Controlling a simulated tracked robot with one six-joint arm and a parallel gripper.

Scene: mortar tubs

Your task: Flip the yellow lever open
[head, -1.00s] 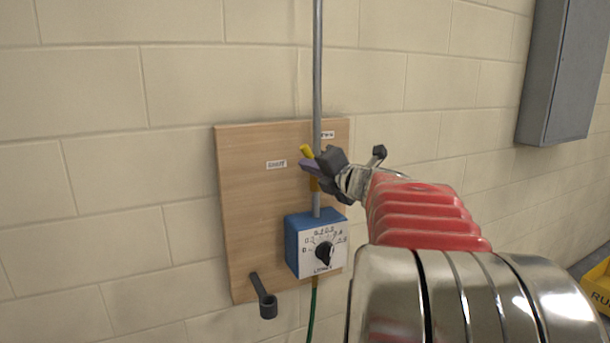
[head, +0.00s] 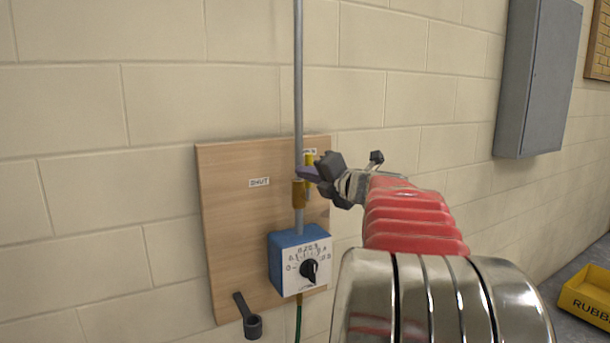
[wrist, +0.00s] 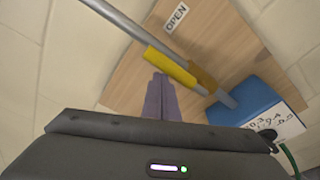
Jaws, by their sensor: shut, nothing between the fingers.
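The yellow lever (head: 309,161) stands nearly upright, close along the right of the grey pipe (head: 299,90). In the wrist view the lever (wrist: 170,67) lies almost in line with the pipe, with the brass valve body (wrist: 202,77) at its lower end. The brass body also shows in the head view (head: 298,193). My gripper (head: 308,174) is shut and empty, its purple fingers (wrist: 160,96) together. The fingertips are right at the lever's side; I cannot tell whether they touch. They partly hide the lever in the head view.
A wooden board (head: 235,230) carries a SHUT label (head: 259,182) left of the pipe and an OPEN label (wrist: 176,17). Below the valve is a blue dial box (head: 300,262); a dark crank (head: 248,318) hangs lower left. A grey cabinet (head: 537,80) is at right.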

